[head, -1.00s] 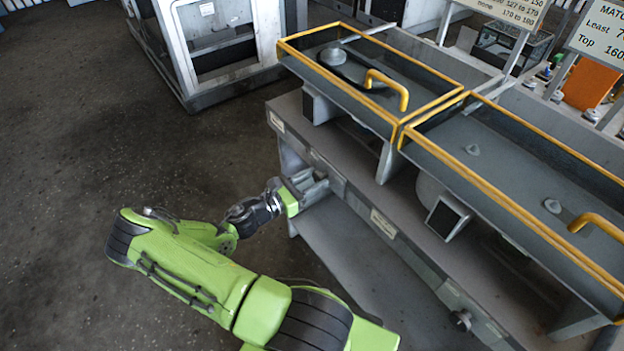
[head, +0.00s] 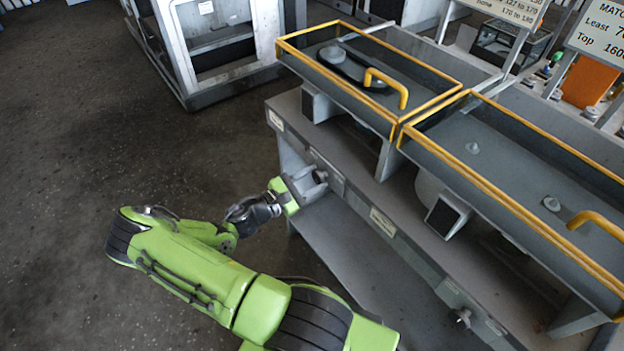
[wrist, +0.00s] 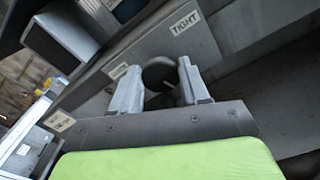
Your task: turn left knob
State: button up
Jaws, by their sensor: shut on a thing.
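The left knob (wrist: 160,74) is a dark round knob on the grey front panel. In the head view the knob (head: 320,176) shows as a small dark spot at the tips of my gripper (head: 311,184), at the left end of the bench front. My gripper is shut on the knob. The fingers cover its sides. A "TIGHT" label (wrist: 185,21) is above and right of the knob in the wrist view, and a smaller label (wrist: 118,71) is to its left.
A second knob (head: 462,317) is on the same front panel, farther right. Yellow-edged trays with yellow handles (head: 386,84) stand above the bench. A white-framed cabinet (head: 205,50) stands behind at the left. The dark floor (head: 80,140) at the left is clear.

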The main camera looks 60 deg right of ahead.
jog(key=o, duration=1.1)
jog(key=shift+c, duration=0.2)
jog(key=p+v, duration=0.1)
jog(key=v, duration=1.4)
jog(key=shift+w+a+p, duration=0.2)
jog(key=shift+a+p, duration=0.15)
jog(key=shift+a, duration=0.05)
